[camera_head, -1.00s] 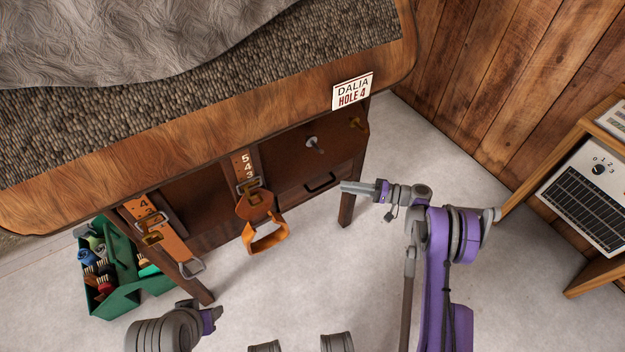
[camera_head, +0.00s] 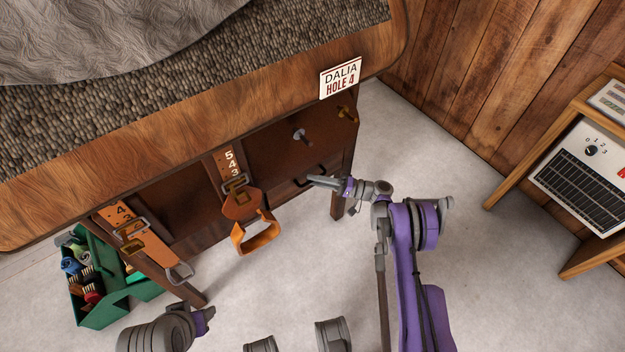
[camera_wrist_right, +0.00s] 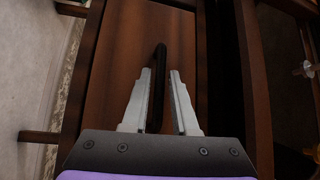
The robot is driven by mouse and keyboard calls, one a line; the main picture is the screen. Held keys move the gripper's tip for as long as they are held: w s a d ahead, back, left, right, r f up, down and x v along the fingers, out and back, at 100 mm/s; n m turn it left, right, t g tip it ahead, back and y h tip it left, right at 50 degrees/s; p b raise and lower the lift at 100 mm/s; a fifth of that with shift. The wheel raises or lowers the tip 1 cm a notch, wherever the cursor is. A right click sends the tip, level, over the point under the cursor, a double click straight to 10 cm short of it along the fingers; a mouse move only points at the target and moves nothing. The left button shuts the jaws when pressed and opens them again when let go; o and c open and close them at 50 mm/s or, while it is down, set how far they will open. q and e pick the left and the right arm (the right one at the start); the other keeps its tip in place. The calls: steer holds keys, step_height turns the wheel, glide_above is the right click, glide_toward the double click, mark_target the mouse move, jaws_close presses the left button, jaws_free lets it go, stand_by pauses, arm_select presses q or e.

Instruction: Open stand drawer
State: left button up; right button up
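The wooden stand has a dark brown drawer (camera_head: 284,201) low at its right end, below a panel with a metal peg. The drawer looks closed. Its dark bar handle (camera_wrist_right: 160,57) shows between the two fingers in the right wrist view. My right gripper (camera_head: 311,180) is at the drawer front and partly covers the handle in the head view. In the right wrist view its fingers (camera_wrist_right: 160,74) are apart, with the handle bar between them; I cannot tell whether they touch it. My left gripper (camera_head: 205,319) is low in the head view, its fingers hidden.
Orange straps with buckles (camera_head: 257,232) hang from the stand's front. A green box (camera_head: 122,308) of brushes and bottles stands at its left. A wooden shelf unit with a white control panel (camera_head: 585,170) is at the right. The grey floor before the drawer is clear.

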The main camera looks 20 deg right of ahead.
steer(key=shift+w+a+r, duration=0.1)
steer(key=shift+w+a, duration=0.1)
steer(key=shift+a, duration=0.25)
steer(key=shift+c, duration=0.4)
jaws_close()
stand_by(0.8)
